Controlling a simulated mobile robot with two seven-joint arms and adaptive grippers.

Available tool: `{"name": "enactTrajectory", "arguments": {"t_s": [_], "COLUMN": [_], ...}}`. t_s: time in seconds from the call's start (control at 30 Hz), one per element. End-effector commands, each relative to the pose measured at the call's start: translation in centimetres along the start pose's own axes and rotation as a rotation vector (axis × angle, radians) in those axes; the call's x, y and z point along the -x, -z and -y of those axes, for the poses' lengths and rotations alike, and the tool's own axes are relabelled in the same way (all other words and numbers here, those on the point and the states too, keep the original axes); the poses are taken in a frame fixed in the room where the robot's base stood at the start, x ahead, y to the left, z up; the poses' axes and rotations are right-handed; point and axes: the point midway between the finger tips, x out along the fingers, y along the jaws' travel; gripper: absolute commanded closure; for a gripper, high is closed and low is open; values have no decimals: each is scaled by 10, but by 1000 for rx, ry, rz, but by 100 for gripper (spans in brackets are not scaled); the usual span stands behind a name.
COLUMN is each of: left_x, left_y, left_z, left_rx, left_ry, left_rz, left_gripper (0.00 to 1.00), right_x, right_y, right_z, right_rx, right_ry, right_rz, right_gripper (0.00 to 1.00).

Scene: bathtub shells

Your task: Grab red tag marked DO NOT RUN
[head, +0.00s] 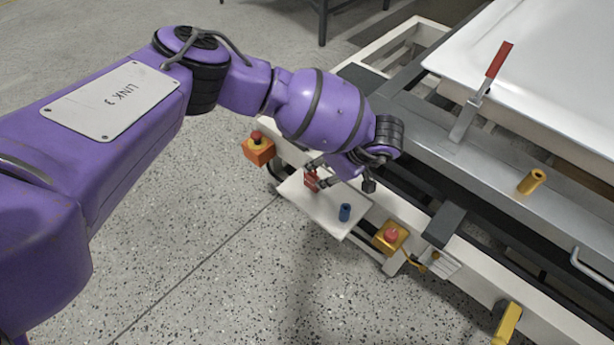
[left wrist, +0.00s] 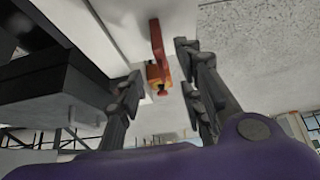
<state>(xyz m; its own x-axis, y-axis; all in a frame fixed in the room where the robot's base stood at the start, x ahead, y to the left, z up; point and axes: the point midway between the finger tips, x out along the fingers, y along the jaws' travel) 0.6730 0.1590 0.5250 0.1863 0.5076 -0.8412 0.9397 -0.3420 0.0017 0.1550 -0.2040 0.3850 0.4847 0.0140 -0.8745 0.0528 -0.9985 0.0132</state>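A small red tag (head: 310,180) is at the far left part of a white shelf (head: 327,221) on the side of the frame. Its lettering is too small to read. In the left wrist view a narrow red piece (left wrist: 157,38), which looks like the tag seen nearly edge-on, shows between the fingers. My left gripper (head: 318,175) is at the tag, partly covering it in the head view. In the left wrist view its fingers (left wrist: 160,68) are spread, with gaps on both sides of the red piece. My right gripper is not in view.
A blue cylinder (head: 344,213) stands on the shelf. Orange boxes with red buttons flank it, one on the left (head: 259,152) and one on the right (head: 390,238). A red-handled clamp (head: 497,62) and a yellow cylinder (head: 532,181) are on the frame by the white tub shell (head: 560,60).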

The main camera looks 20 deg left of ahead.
Motion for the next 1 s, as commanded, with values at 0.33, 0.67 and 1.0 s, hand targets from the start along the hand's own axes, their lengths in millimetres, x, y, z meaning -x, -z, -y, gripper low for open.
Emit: {"name": "enactTrajectory", "arguments": {"t_s": [0.33, 0.67, 1.0], "left_x": [-37, -77, -75], "left_y": [-2, -2, -1], "left_z": [1, 2, 2], "left_rx": [0, 0, 0], "left_ry": [4, 3, 2], "left_rz": [1, 1, 2], "left_gripper": [65, 65, 86], "right_x": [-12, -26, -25], "right_y": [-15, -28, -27], "right_z": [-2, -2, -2], "right_rx": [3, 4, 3], "right_ry": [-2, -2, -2], "right_rz": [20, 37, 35], "right_gripper": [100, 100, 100]}}
